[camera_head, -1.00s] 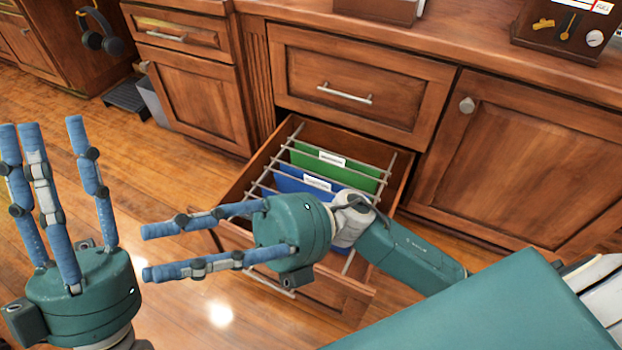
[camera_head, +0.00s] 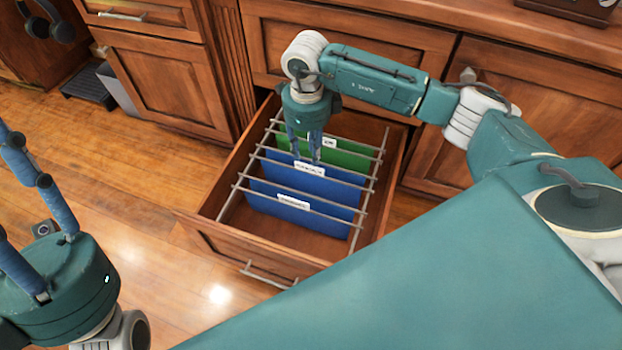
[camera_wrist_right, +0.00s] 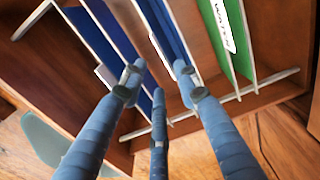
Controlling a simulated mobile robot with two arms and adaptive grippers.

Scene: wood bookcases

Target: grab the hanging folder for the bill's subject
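The open drawer (camera_head: 372,215) holds hanging folders: a green folder (camera_head: 352,158) at the back, a middle blue folder (camera_head: 325,187) and a front blue folder (camera_head: 300,215). Each has a white label; the green folder's reads like "WATER" in the right wrist view (camera_wrist_right: 224,26), while the blue ones' text is too small to read. My right gripper (camera_head: 305,158) points down over the middle blue folder, close to its label. Its fingers are apart near the folder's top edge; contact cannot be told. My left gripper (camera_head: 40,215), partly cut off at lower left, has spread, empty fingers.
Thin metal rails (camera_head: 250,185) cross the drawer. Wooden cabinets (camera_head: 175,80) stand behind and beside it, with a countertop (camera_head: 470,25) above. Headphones (camera_head: 45,22) hang at upper left. Wooden floor (camera_head: 120,180) is clear left of the drawer.

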